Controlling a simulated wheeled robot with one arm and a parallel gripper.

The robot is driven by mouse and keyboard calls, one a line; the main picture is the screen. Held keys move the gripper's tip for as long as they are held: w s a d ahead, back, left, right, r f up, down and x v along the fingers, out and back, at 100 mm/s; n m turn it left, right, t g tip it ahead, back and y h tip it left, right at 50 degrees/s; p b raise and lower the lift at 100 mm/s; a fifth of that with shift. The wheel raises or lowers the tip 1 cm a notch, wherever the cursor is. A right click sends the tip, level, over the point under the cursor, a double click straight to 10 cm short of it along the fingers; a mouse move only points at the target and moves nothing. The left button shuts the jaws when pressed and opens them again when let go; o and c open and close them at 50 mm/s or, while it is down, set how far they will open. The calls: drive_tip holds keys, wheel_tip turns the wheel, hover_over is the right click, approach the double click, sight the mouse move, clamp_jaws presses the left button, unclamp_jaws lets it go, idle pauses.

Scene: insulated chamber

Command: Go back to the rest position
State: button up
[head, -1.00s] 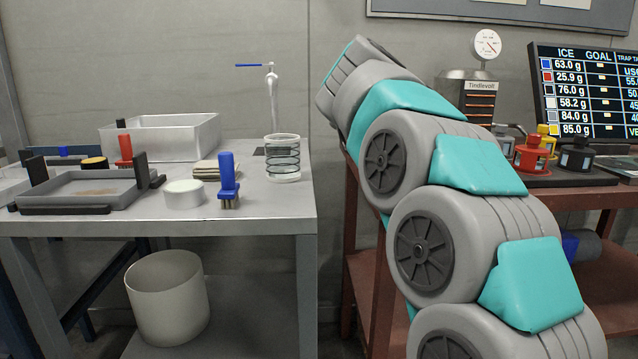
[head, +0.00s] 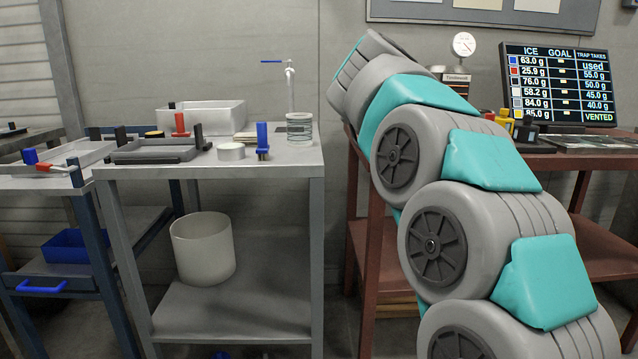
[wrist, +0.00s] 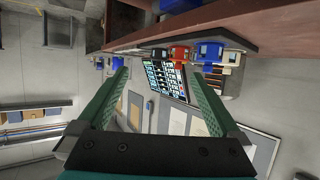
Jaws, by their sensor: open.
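My gripper (wrist: 160,105) shows in the wrist view with its two green fingers spread apart and nothing between them. Beyond the fingers are the screen (wrist: 165,80) and the underside edge of the red-brown bench, seen upside down. In the head view my arm rises along the right side and bends away at its top, in front of the red-brown bench (head: 598,160). The gripper itself is hidden from the head view behind the arm.
The screen (head: 558,85) stands on the red-brown bench. Bare floor is barely visible.

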wheel_tip(320, 180, up, 10)
drive_tip(key=w+a+n+t, duration=0.1)
drive_tip(key=w+a+t, duration=0.1)
drive_tip(key=t, duration=0.4)
drive_tip(key=a+r+n+t+y, duration=0.4)
drive_tip(key=a+n+t+y, duration=0.15)
drive_tip(key=a, duration=0.25)
drive_tip(key=s+a+f+n+g+y+p, duration=0.1)
drive_tip(key=s+a+f+n+g+y, duration=0.3)
drive_tip(key=a+f, duration=0.45)
drive_tip(key=s+a+f+n+g+y, duration=0.2)
drive_tip(key=s+a+f+n+y, duration=0.2)
drive_tip(key=a+f+y, duration=0.45)
drive_tip(key=s+d+f+g+h, duration=0.2)
drive_tip(key=s+d+f+g, duration=0.15)
drive_tip(key=s+f, duration=0.7)
drive_tip(key=s+d+f+g+h, duration=0.15)
drive_tip(key=s+f+g, duration=0.45)
drive_tip(key=f, duration=0.8)
drive_tip(key=s+d+f+m+g+h, duration=0.1)
drive_tip(key=s+d+f, duration=0.2)
drive_tip(key=s, duration=0.4)
drive_tip(key=s+d+f+m+g+h, duration=0.1)
drive_tip(key=s+d+f+g, duration=0.1)
drive_tip(key=s, duration=0.5)
drive_tip(key=s+d+f+m+g+h+p, duration=0.1)
drive_tip(key=s+d+f+g, duration=0.1)
drive_tip(key=s+d+f, duration=0.3)
drive_tip(key=s, duration=0.3)
